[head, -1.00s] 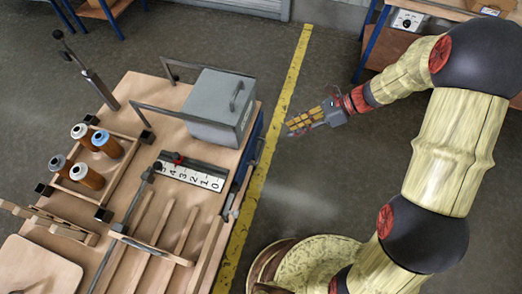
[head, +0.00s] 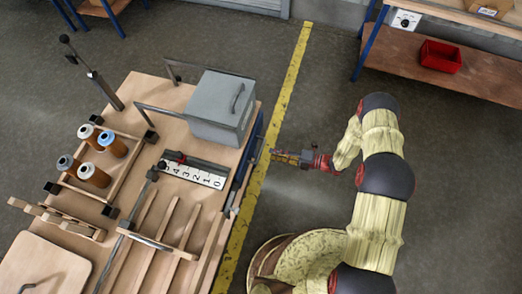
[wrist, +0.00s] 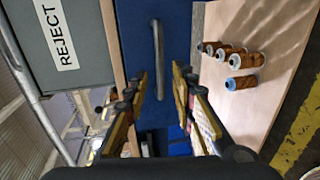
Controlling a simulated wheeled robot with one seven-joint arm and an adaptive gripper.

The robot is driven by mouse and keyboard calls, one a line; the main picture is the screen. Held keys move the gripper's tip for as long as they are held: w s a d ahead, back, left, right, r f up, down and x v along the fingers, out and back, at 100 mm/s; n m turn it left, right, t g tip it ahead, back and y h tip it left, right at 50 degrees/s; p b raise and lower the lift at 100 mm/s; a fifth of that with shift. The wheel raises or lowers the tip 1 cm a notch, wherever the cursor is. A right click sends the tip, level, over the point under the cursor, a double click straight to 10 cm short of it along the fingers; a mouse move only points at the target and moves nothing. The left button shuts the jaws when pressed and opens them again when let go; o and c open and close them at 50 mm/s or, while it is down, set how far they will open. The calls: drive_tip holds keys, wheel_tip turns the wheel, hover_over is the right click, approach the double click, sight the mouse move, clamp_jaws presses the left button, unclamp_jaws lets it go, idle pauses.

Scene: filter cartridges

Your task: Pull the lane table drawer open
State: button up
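The lane table (head: 150,90) stands at the left of the head view. Its blue drawer front (head: 250,143) faces my arm and also fills the middle of the wrist view (wrist: 180,30). A grey bar handle (wrist: 157,60) on it runs upright in the wrist picture. My gripper (head: 273,153) is just right of the table edge, pointing at the blue front. In the wrist view my gripper (wrist: 160,80) is open, with one finger on each side of the handle. I see no contact; whether the fingertips reach around the bar, I cannot tell. The drawer looks shut.
A grey box (head: 222,105), marked REJECT in the wrist view, stands on the table near the drawer side. Several cartridges stand in a wooden rack (head: 130,170). Several cartridges (wrist: 235,60) show on a wooden surface at right in the wrist view.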

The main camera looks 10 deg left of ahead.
sight(261, 150)
drive_tip(key=x, duration=0.7)
drive_tip(key=shift+a+f+b, duration=0.1)
drive_tip(key=shift+a+b, duration=0.1)
drive_tip(key=shift+b, duration=0.15)
drive_tip(key=shift+c, duration=0.4)
clamp_jaws()
